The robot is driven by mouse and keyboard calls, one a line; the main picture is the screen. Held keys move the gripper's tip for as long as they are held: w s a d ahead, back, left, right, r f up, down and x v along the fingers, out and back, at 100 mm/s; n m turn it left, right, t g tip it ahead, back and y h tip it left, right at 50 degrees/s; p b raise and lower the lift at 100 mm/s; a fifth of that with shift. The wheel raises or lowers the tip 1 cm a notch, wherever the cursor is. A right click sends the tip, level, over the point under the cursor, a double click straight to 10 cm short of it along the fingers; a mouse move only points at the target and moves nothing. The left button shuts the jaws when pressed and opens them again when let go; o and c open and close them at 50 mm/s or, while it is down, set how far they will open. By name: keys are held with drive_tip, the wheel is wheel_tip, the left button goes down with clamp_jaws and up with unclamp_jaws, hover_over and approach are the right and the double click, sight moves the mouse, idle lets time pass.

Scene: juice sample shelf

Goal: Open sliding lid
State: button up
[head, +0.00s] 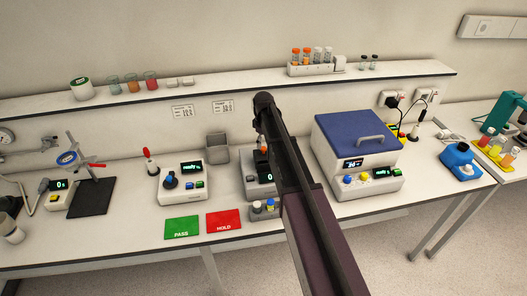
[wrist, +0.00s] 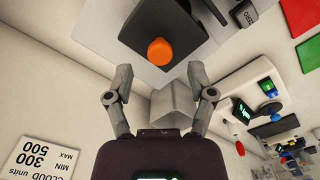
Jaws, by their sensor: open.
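The meter (head: 258,187) with a green display stands mid-bench in the head view, partly hidden behind my arm. In the wrist view its dark top (wrist: 190,22) is at the upper middle, with an orange cap (wrist: 161,51) showing on it. I cannot tell which part is the sliding lid or how far it is open. My gripper (wrist: 159,72) is open and empty, its fingers spread to either side below the orange cap in the picture. In the head view the gripper is hard to make out.
A grey bin (head: 216,149) stands behind the meter, left of my arm. A white device (head: 182,184) is to the left, and a blue-lidded machine (head: 357,130) to the right. Green (head: 182,228) and red (head: 224,221) mats lie in front. A shelf (head: 210,86) runs above.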

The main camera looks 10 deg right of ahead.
sight(264, 156)
drive_tip(key=shift+f+b, duration=1.1)
drive_tip(key=shift+f, duration=0.3)
